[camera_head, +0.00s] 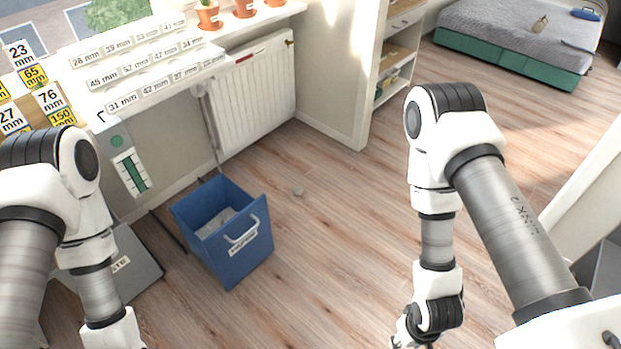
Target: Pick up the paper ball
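A small grey crumpled paper ball (298,191) lies on the wooden floor near the middle of the head view. It is just right of and behind a blue bin (232,255). My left arm comes down at the left edge; its gripper is below the picture. My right arm comes down at the right, and only the upper part of my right gripper (415,338) shows at the bottom edge, well in front and right of the ball. Its fingertips are cut off. Neither arm is near the ball.
The blue bin has a handle, a label and pale contents. A grey flat lid or box (135,268) lies left of it. A radiator (255,92) and a desk with number cards stand behind. A shelf (395,60) and a bed (510,40) are farther back. Floor right of the ball is clear.

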